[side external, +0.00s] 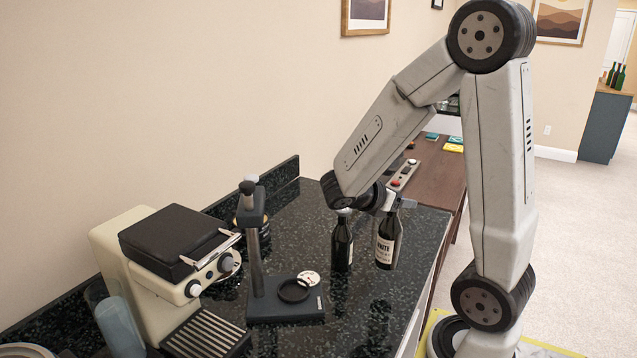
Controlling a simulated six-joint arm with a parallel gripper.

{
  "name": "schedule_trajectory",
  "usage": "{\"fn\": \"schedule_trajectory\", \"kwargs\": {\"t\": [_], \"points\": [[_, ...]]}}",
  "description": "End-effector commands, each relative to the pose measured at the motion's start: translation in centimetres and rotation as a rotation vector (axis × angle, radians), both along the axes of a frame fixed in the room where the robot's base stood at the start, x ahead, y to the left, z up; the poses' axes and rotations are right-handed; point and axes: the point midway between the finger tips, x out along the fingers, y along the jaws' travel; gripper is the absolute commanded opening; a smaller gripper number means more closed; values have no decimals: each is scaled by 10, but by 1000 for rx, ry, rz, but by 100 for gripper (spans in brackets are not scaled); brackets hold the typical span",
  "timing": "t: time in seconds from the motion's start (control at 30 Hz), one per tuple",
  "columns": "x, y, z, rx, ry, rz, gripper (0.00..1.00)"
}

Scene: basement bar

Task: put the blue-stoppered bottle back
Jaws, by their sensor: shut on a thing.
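A dark bottle with a white label (386,250) is at the right part of the black counter, leaning slightly. My gripper (397,204) is shut at its neck, and the stopper is hidden by the jaws. I cannot tell whether its base touches the counter. A second dark bottle (342,246) stands upright just to its left, with a pale top partly behind my wrist. No blue stopper can be made out on either bottle.
A black stand with a post and ring (257,260) is left of the bottles, with a pale disc (309,278) beside it. A cream coffee machine (155,265) stands farther left. A wooden table (437,170) with small coloured items is behind. The speckled counter (300,215) has free room behind the bottles.

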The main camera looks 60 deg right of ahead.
Motion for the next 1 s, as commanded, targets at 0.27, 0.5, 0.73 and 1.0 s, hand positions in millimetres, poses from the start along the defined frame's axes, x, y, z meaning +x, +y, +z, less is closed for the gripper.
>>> {"fn": "schedule_trajectory", "kwargs": {"t": [0.27,0.5,0.73,1.0], "points": [[16,-9,12,-2,-2,226,0],[21,-11,13,-1,-1,275,0],[21,-11,7,-1,2,275,0],[21,-11,-19,0,4,273,0]]}}
